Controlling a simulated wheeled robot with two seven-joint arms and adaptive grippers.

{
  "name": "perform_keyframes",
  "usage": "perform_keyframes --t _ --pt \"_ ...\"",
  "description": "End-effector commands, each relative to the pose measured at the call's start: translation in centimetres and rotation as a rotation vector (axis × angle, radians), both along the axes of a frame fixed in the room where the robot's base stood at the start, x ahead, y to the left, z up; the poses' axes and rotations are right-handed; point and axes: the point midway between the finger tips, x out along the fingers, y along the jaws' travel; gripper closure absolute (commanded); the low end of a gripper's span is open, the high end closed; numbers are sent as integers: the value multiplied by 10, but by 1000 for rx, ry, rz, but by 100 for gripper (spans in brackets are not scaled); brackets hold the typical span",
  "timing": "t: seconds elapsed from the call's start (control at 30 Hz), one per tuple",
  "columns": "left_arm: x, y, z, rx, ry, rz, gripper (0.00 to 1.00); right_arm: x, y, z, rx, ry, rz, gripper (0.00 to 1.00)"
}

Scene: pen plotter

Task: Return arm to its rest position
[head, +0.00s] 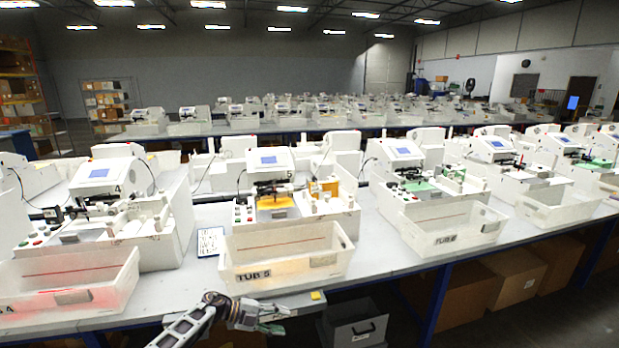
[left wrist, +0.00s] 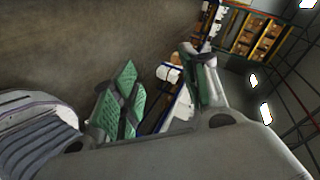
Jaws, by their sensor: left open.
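My left gripper (head: 268,314) is at the front edge of the table, below the tub marked TUB 5 (head: 285,258) in the head view. Its jaws are apart with nothing between them. In the left wrist view its green-padded fingers (left wrist: 165,98) stand open, with the floor, a table and distant shelves beyond. The pen plotter (head: 275,190) behind TUB 5 stands on the table with a blue screen and an orange piece at its front. My right gripper is not in view.
The long white table (head: 375,262) holds several plotters and tubs, including TUB 6 (head: 455,228) to the right. A white printed sheet (head: 210,241) lies left of TUB 5. A small yellow block (head: 316,296) lies near the table edge. A dark bin (head: 355,330) and cardboard boxes (head: 505,275) are below.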

Motion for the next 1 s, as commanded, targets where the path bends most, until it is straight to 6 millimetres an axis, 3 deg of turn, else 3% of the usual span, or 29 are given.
perform_keyframes --t 0.27,0.57,0.77,1.0 --pt "-10 -4 -57 -136 76 258 55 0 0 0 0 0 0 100" --pt "-32 15 -129 -219 193 565 55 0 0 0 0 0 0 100" --pt "-60 37 -185 -236 293 777 55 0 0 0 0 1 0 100" --pt "-114 70 -258 -216 441 1033 55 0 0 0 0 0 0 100"
